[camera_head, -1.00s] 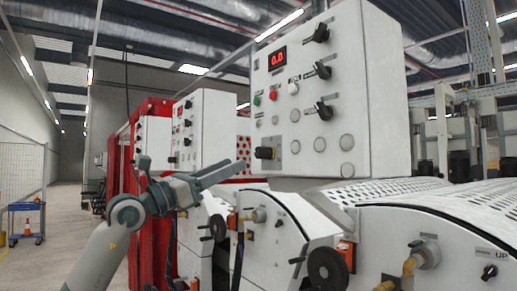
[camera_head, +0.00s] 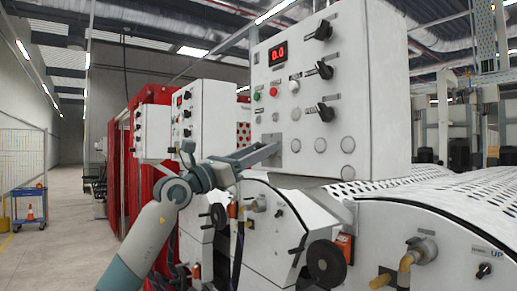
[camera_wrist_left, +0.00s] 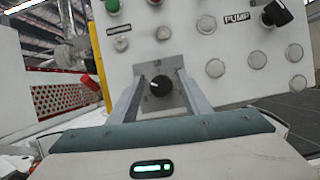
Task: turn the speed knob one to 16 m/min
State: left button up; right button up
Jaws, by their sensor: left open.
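The white control box (camera_head: 372,90) stands above the machine and carries a red display (camera_head: 278,53) reading 0.0. Several black knobs sit on its right side, with buttons beside them. In the left wrist view a black knob (camera_wrist_left: 160,86) on a grey plate lies between the two fingers of my left gripper (camera_wrist_left: 161,88). The fingers stand apart on either side of it, and I cannot tell whether they touch it. In the head view my left gripper (camera_head: 272,152) is at the box's lower left and hides this knob. My right gripper is not in view.
Below the box are a black handwheel (camera_head: 326,262), brass valves and a perforated white cover (camera_head: 375,186). More white control boxes (camera_head: 215,118) and red frames stand to the left. The aisle floor at far left is clear near a blue cart (camera_head: 28,207).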

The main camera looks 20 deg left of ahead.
pick_arm(q)
jog(key=c, duration=1)
jog(key=shift+c, duration=0.2)
